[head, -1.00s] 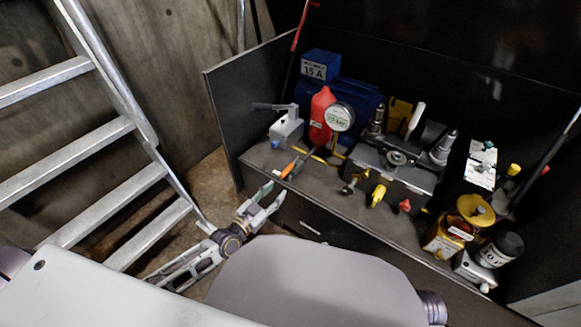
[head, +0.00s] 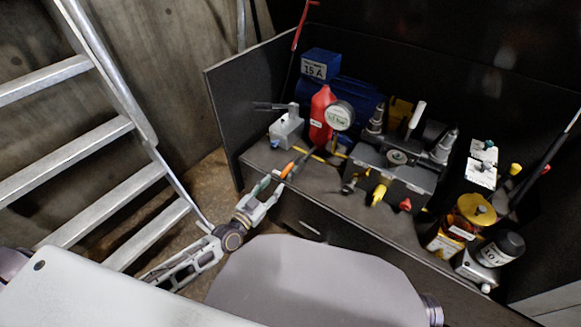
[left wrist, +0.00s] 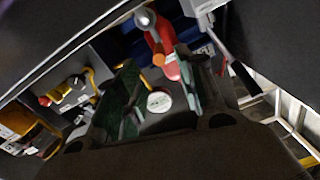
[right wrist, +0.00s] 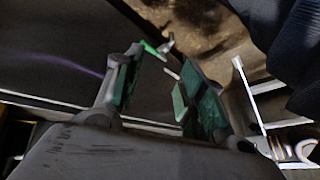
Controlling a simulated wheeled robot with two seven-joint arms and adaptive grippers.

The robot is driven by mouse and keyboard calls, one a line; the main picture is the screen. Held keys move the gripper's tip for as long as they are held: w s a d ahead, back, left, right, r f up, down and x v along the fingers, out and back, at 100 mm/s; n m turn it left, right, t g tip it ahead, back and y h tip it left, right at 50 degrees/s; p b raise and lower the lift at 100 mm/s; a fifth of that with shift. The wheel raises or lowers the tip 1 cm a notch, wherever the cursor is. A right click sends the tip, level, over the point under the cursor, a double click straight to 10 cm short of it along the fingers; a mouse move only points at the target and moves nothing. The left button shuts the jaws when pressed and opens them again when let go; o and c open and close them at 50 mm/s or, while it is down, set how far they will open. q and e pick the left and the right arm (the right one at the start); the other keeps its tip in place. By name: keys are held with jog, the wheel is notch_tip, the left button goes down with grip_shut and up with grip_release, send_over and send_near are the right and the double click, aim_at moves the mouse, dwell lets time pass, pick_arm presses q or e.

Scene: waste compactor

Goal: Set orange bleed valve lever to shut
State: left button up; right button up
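The orange bleed valve lever (head: 287,170) sits at the front left of the dark bench top, its orange end pointing down-left toward the front edge. My left gripper (head: 272,184) is at that edge, with its fingertips close to the orange end. Whether they touch it I cannot tell. In the left wrist view my left gripper (left wrist: 158,92) is open, and a small orange end (left wrist: 158,60) shows beyond and between its green-padded fingers. My right gripper (right wrist: 160,88) is open in the right wrist view, with nothing clearly between its fingers. It does not show clearly in the head view.
A red bottle-shaped vessel (head: 320,112) with a round gauge (head: 340,116) stands behind the lever. A grey block (head: 286,130) with a dark handle is to its left. The valve block (head: 385,175) with yellow and red knobs is to the right. A ladder (head: 100,150) stands at left.

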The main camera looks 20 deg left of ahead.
aim_at(291, 165)
pick_arm(q)
jog(key=b+x, duration=0.2)
jog(key=x, duration=0.4)
jog(key=shift+w, duration=0.15)
jog(key=shift+b+x, duration=0.3)
jog(key=shift+x, duration=1.7)
jog(key=shift+b+x, duration=0.45)
jog(key=shift+x, duration=0.45)
pick_arm(e)
notch_tip(291, 165, down, 7)
jog(key=a+t+y, duration=0.1)
jog(key=shift+m, duration=0.3)
jog(key=shift+a, duration=0.1)
pick_arm(q)
grip_shut()
pick_arm(e)
jog(key=shift+w+r, duration=0.25)
jog(key=shift+w, duration=0.05)
